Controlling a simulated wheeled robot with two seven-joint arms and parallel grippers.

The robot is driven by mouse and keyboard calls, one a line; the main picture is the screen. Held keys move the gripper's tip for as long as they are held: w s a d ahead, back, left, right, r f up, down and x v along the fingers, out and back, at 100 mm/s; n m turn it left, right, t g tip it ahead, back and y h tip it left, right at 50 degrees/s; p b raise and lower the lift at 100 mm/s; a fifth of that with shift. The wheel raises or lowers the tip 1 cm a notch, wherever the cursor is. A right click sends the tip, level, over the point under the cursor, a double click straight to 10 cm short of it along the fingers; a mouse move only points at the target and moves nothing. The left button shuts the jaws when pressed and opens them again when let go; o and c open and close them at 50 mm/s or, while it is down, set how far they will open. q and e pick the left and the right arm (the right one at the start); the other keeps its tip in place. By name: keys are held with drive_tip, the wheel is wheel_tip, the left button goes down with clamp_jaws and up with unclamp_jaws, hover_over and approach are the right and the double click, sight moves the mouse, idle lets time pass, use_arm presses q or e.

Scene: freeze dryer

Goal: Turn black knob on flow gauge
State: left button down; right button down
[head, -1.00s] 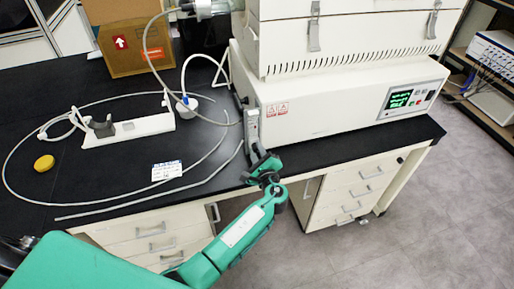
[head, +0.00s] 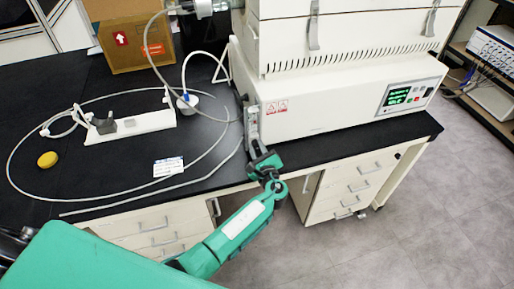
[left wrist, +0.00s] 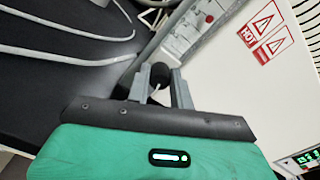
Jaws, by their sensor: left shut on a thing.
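The flow gauge (head: 252,118) is a narrow upright panel on the left front edge of the white freeze dryer. My left gripper (head: 257,150) is at its lower end, with the arm reaching up from below. In the left wrist view, the dark round knob (left wrist: 159,74) sits between the two grey fingers of my left gripper (left wrist: 160,88), which are shut on it. The fingers partly hide the knob. In the head view the gripper hides the knob. My right gripper is not in view.
The white freeze dryer (head: 340,108) stands right of the gauge. A clear hose (head: 120,205) loops over the black bench. A yellow disc (head: 47,159), a white power strip (head: 150,123) and a cardboard box (head: 137,45) are at left. Drawers (head: 350,185) are below.

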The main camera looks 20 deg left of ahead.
use_arm(q)
drive_tip(key=c, duration=1.2)
unclamp_jaws()
drive_tip(key=shift+d+f, duration=0.1)
drive_tip(key=shift+c, duration=0.2)
drive_tip(key=shift+s, duration=0.1)
drive_tip(key=shift+s+d, duration=0.2)
drive_tip(key=shift+s, duration=0.05)
drive_tip(key=b+v, duration=0.3)
drive_tip(key=v, duration=1)
